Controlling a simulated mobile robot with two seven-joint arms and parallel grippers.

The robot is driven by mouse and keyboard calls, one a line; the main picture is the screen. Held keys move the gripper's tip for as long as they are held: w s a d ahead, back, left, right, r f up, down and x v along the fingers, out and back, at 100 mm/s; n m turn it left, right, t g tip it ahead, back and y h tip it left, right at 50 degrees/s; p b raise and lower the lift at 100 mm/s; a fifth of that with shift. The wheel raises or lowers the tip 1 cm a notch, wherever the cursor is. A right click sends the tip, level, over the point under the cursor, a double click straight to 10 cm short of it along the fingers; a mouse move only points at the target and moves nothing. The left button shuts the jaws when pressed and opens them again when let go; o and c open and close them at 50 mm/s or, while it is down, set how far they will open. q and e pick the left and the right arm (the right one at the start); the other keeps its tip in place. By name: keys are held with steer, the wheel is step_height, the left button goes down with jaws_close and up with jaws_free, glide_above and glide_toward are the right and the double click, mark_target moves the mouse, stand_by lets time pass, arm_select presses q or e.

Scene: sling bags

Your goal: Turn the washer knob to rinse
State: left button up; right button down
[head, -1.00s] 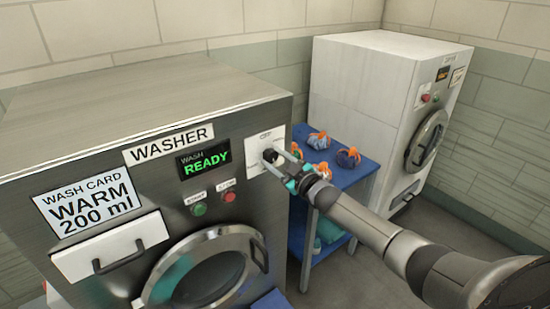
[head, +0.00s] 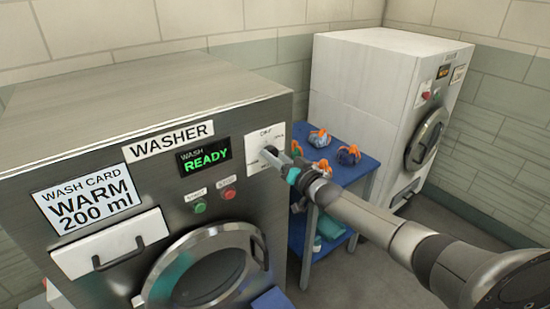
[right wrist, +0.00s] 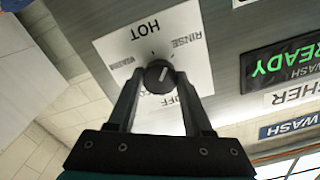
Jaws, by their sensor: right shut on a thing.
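The washer (head: 120,195) is a grey steel machine at the left, with a green display (head: 203,157) reading WASH READY. Its knob (right wrist: 159,75) is round and dark with a light pointer line. It sits on a white dial plate (right wrist: 180,35), seen upside down in the right wrist view, with HOT, RINSE, WARM, OFF and a partly hidden label. The pointer's exact mark is hard to tell. My right gripper (right wrist: 160,85) is shut on the knob, one finger on each side. In the head view my right gripper (head: 277,158) covers part of the plate. My left gripper is not in view.
Red and green buttons (head: 229,194) sit left of the dial, above the round door (head: 185,290). A blue table (head: 352,170) with several bundles stands behind my right arm. A white machine (head: 365,85) stands beyond it.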

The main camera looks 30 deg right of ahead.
steer(key=shift+m+b, duration=0.45)
steer(key=shift+m, duration=1.45)
steer(key=shift+c, duration=1.5)
jaws_free()
steer(key=shift+s, duration=0.15)
steer(key=s+d+p, duration=0.1)
steer(key=s+p, duration=0.1)
steer(key=s, duration=1.3)
steer(key=shift+d, duration=0.1)
